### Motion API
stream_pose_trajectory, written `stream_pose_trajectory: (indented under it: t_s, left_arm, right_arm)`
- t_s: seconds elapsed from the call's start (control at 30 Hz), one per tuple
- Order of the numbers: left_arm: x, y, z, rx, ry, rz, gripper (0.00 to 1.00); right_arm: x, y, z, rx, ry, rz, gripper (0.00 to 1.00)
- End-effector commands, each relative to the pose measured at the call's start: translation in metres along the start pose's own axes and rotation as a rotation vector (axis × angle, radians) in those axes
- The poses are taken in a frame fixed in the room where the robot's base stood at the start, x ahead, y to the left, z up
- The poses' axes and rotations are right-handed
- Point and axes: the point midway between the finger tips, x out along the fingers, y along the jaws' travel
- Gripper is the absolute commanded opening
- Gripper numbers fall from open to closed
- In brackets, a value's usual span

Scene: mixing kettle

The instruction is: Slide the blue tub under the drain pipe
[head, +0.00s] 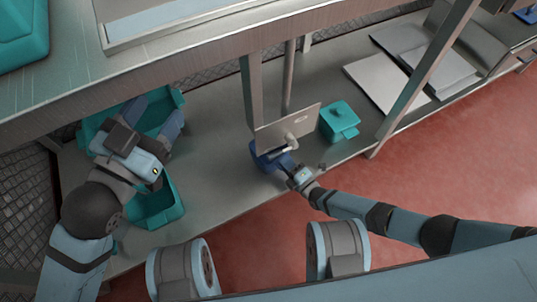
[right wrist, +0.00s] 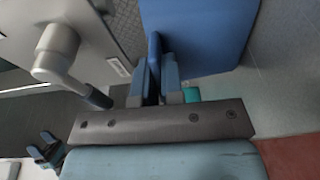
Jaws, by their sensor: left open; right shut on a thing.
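The blue tub (head: 261,157) stands on the metal shelf, partly hidden under a grey steel panel (head: 288,127). Its blue wall fills the top of the right wrist view (right wrist: 205,35). My right gripper (head: 288,168) is shut on the tub's near edge; in the right wrist view its fingers (right wrist: 156,78) pinch a thin blue part of it. The drain pipe (head: 291,146) comes out from the panel above the tub; it also shows beside the tub in the right wrist view (right wrist: 58,52). I cannot tell whether its dark tip is over the tub's opening. My left gripper (head: 153,118) is open over a teal bin.
Teal bins (head: 160,207) sit at the left of the shelf (head: 222,150), around my left arm. A slanting post (head: 425,75) and flat grey plates (head: 388,84) are further right. Red floor (head: 420,175) lies in front.

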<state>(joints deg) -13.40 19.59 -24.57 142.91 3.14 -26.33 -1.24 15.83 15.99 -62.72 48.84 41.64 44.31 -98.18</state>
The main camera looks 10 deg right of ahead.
Motion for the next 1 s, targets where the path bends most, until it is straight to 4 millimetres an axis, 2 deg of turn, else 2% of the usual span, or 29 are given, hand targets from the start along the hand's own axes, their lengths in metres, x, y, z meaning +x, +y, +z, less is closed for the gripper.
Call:
stream_pose_trajectory:
  t_s: [0.6,1.0]
  left_arm:
    - [0.0,0.0,0.002,0.0,0.0,0.0,0.6]
    - [0.0,0.0,0.002,0.0,0.0,0.0,0.6]
  right_arm:
    - [-0.016,0.0,0.042,0.0,-0.002,0.001,0.0]
    - [-0.017,0.0,0.045,0.0,-0.001,0.001,0.0]
